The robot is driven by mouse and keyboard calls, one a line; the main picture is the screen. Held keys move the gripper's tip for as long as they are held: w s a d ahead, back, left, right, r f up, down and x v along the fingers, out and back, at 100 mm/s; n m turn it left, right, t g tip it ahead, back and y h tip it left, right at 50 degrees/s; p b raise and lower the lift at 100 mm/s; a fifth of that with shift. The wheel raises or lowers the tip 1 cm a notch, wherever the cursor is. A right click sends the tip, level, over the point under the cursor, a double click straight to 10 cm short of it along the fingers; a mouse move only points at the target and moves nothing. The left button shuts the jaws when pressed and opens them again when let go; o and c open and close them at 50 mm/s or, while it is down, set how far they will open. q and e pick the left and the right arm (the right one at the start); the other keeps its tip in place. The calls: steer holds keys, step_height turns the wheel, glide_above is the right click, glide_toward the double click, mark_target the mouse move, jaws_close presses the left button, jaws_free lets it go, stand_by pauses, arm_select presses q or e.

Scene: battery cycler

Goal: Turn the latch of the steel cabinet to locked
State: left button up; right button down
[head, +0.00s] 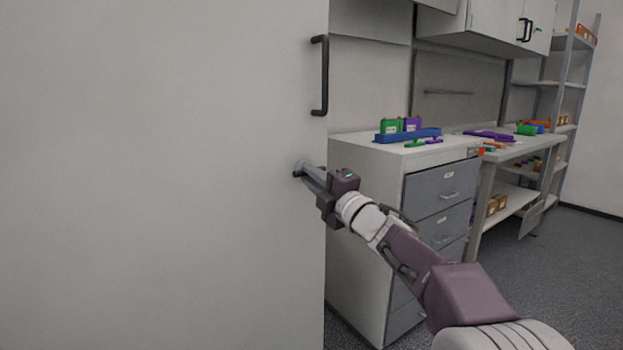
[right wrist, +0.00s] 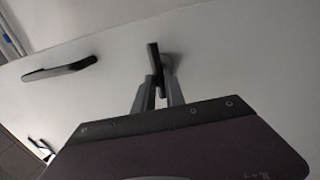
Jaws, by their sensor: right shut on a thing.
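The steel cabinet (head: 160,180) fills the left half of the head view as a plain pale door front. Its latch is a small dark lever near the door's right edge, below the black door handle (head: 320,75). My right gripper (head: 303,172) is at the latch, with its fingers shut on it. In the right wrist view the dark latch (right wrist: 154,62) stands between the two grey fingertips (right wrist: 158,95), its upper end sticking out beyond them. The fingers hide part of the latch in the head view. My left gripper is not in view.
A drawer cabinet (head: 440,192) stands right of the steel cabinet, with a blue tray (head: 407,135) and green and purple items on top. A workbench (head: 520,150) and shelving (head: 575,80) lie farther back right. Grey floor (head: 560,270) is clear at right.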

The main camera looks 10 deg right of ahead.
steer(key=c, duration=1.4)
jaws_free()
steer(key=shift+s, duration=0.1)
steer(key=p+v, duration=0.1)
steer(key=v, duration=0.8)
